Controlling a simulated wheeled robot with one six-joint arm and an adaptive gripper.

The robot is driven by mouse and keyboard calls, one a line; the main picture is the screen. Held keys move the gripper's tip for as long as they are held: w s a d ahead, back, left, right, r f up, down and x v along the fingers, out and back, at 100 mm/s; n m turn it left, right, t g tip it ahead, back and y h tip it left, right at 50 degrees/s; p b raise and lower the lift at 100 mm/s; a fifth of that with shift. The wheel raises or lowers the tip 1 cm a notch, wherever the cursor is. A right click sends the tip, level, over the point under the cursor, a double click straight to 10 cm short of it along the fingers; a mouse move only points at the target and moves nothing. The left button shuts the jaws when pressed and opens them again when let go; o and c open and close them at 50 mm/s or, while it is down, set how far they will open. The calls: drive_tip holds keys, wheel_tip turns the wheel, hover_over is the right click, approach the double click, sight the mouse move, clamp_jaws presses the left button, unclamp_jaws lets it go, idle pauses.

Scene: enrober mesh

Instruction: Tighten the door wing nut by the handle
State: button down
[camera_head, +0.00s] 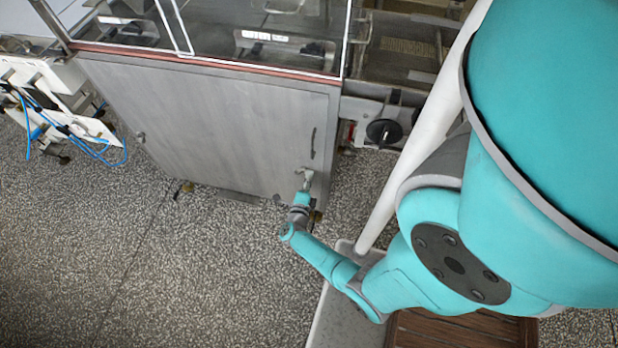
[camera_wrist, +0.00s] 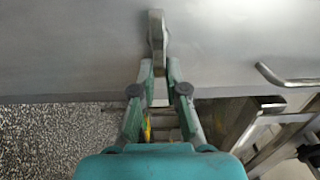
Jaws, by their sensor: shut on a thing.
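The door wing nut by the handle (camera_wrist: 156,28) is a small grey metal piece standing out from the grey door (camera_wrist: 70,45) in the wrist view. My gripper (camera_wrist: 159,70) is shut on this wing nut, one green finger on each side of its near end. In the head view my gripper (camera_head: 306,182) meets the lower right part of the door (camera_head: 220,120), just below the curved handle (camera_head: 313,143). The handle (camera_wrist: 285,80) is to the right of my fingers in the wrist view. The fingertips hide part of the nut.
Another small fitting (camera_head: 140,137) sits at the door's left edge. A black knob (camera_head: 384,132) is on the machine to the right of the door. Blue hoses (camera_head: 85,145) hang at the far left. The speckled floor (camera_head: 150,260) in front is clear.

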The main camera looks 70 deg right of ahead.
drive_tip(key=shift+s+f, duration=0.1)
drive_tip(key=shift+f, duration=0.05)
drive_tip(key=c, duration=1.2)
unclamp_jaws()
drive_tip(key=a, duration=1.2)
drive_tip(key=shift+s, duration=0.45)
drive_tip(key=s+a+r+n+t+y, duration=0.4)
drive_tip(key=a+r+n+y, duration=0.2)
drive_tip(key=r+n, duration=0.5)
drive_tip(key=s+a+r+n+t+y, duration=0.5)
drive_tip(key=a+r+n, duration=0.5)
drive_tip(key=r+n, duration=0.2)
drive_tip(key=s+a+r+n+t+y, duration=0.4)
drive_tip(key=a+r+n+y, duration=0.3)
drive_tip(key=r+n, duration=0.5)
drive_tip(key=shift+s+a+t, duration=0.15)
drive_tip(key=shift+a+t, duration=0.15)
drive_tip(key=shift+a, duration=0.45)
